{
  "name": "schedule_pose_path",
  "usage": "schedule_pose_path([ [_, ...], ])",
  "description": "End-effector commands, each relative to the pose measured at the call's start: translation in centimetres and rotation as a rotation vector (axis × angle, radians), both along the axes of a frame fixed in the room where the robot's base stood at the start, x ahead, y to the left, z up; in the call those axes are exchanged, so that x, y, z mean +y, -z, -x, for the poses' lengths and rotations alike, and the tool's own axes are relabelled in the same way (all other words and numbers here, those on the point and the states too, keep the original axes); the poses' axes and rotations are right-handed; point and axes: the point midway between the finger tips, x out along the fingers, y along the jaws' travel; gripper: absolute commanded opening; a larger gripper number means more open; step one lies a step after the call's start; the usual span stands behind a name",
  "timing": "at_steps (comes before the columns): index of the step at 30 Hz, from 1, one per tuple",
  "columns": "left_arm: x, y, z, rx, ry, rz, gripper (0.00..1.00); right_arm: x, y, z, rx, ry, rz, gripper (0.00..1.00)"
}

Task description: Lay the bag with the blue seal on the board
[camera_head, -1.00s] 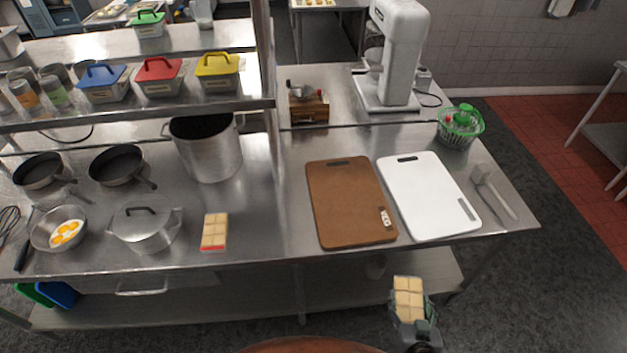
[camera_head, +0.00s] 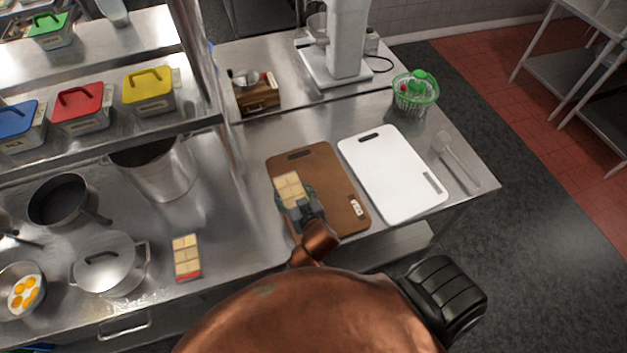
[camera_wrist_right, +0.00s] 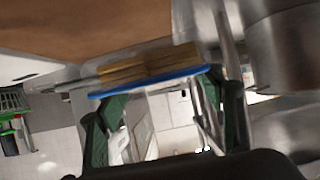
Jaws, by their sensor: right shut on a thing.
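The bag with the blue seal (camera_head: 289,187) shows pale blocks in the head view, over the left part of the brown board (camera_head: 333,178). My right gripper (camera_head: 302,206) is shut on its sealed end. In the right wrist view the blue seal (camera_wrist_right: 150,81) lies across my right gripper's fingers (camera_wrist_right: 155,100), with the brown board (camera_wrist_right: 90,25) close by. I cannot tell whether the bag touches the board. A similar bag with a red seal (camera_head: 186,256) lies on the steel table, left of the board. My left gripper is not in view.
A white board (camera_head: 392,172) lies right of the brown one, with a mallet (camera_head: 455,160) beyond it. A lidded pot (camera_head: 108,262), a tall pot (camera_head: 160,172) and a pan stand left. A green basket (camera_head: 414,95) and a wooden box (camera_head: 257,97) stand behind.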

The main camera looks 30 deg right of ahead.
Motion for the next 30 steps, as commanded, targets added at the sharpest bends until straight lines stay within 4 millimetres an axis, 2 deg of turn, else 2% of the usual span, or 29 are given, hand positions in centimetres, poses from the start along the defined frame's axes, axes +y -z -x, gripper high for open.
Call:
schedule_pose_path([
  [1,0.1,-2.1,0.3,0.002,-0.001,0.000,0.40,0.0,-2.2,-1.5,-0.003,0.016,-0.005,0.31],
  [3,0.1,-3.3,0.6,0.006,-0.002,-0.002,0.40,-0.3,-3.2,-3.0,0.001,0.038,-0.010,0.31],
  [7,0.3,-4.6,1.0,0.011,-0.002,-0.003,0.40,-0.7,-4.3,-4.8,0.008,0.066,-0.020,0.31],
  [11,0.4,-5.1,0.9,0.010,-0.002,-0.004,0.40,-1.3,-4.3,-5.6,0.012,0.080,-0.023,0.31],
  [14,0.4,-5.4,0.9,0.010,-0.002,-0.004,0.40,-2.8,-3.6,-6.4,0.015,0.084,-0.020,0.31],
  [23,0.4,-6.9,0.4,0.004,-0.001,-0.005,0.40,-9.1,-0.6,-9.7,0.015,0.086,-0.019,0.31],
  [30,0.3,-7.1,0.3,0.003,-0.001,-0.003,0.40,-12.1,3.7,-11.3,0.015,0.086,-0.022,0.31],
])
